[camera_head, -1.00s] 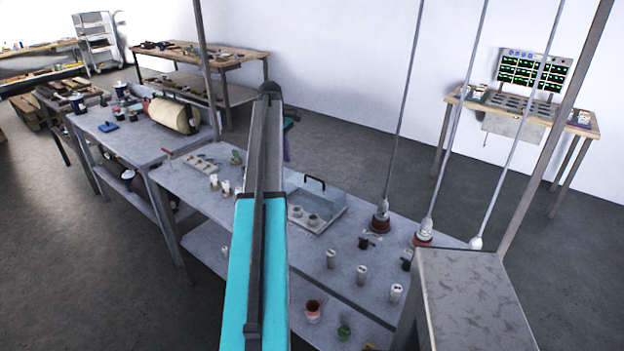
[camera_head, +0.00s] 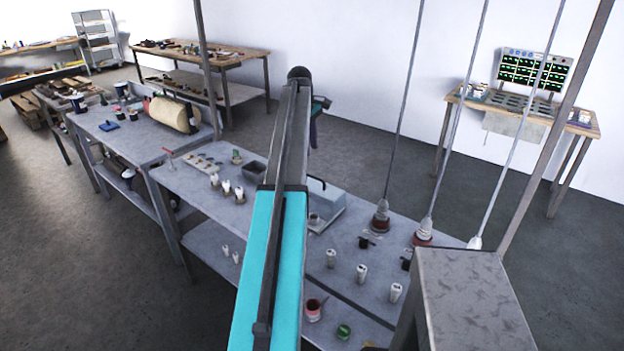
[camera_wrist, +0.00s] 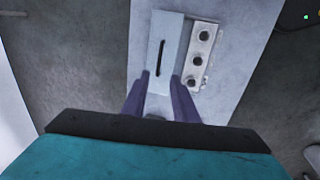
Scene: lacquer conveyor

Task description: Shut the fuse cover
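The fuse cover (camera_wrist: 168,40) is a pale box-like lid with a dark bar handle (camera_wrist: 161,48) in the wrist view. It lies beside a light fuse plate (camera_wrist: 205,35) with several dark round sockets, which shows uncovered on its right. In the head view the cover (camera_head: 335,205) is grey and see-through, partly hidden behind my arm. My gripper (camera_wrist: 161,80) has two purple fingers spread apart, straddling the near end of the cover. It looks open; contact and height cannot be told.
The grey bench (camera_head: 335,243) holds white cylinders (camera_head: 361,273), dark-capped parts (camera_head: 366,241) and an open dark box (camera_head: 254,171). Hanging rods (camera_head: 429,220) come down on the right. A panel (camera_head: 534,72) with green lights stands at the wall. Floor behind the bench is clear.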

